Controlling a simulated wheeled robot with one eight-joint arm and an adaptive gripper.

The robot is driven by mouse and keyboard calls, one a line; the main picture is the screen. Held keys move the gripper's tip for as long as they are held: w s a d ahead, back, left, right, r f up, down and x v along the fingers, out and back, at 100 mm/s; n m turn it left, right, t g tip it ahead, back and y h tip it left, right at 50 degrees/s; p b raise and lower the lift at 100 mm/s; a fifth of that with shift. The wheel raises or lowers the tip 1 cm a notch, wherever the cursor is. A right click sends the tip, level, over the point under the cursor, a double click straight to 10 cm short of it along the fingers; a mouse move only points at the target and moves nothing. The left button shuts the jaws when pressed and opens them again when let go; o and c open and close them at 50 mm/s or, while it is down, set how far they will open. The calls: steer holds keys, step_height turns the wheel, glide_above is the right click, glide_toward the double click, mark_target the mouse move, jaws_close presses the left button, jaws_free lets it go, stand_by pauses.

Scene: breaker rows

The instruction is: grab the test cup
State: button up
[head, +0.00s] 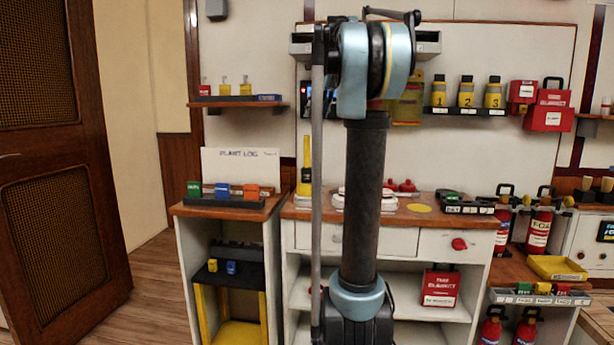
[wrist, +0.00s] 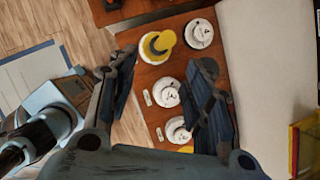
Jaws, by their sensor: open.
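I cannot tell for sure which thing is the test cup, as no label naming it is readable. In the wrist view, my gripper (wrist: 166,62) is open and empty above a wooden counter (wrist: 148,72). Below and between its fingers are white round pieces (wrist: 166,93) with dark marks on top. A yellow round-topped object (wrist: 158,44) sits on one white base beyond the left fingertip. In the head view, an upright yellow object (head: 305,165) stands on a white base at the counter's left. My arm hides the counter's middle and my gripper there.
A shelf with numbered yellow bottles (head: 466,92) hangs at right. Small brown cup-like items (head: 586,184) stand at far right. A left cabinet holds a tray of coloured blocks (head: 222,191). A red box (head: 440,287) sits on a lower shelf. A door (head: 50,150) is at left.

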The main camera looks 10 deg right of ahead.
mark_target(308, 137)
steer(key=shift+m, duration=0.4)
steer(key=x, duration=0.7)
steer(key=w+x, duration=0.1)
steer(key=x, duration=0.3)
steer(key=shift+w+f, duration=0.1)
steer(key=shift+w, duration=0.05)
steer(key=shift+x, duration=2.6)
steer(key=shift+w+a, duration=0.1)
steer(key=shift+w, duration=0.05)
jaws_close()
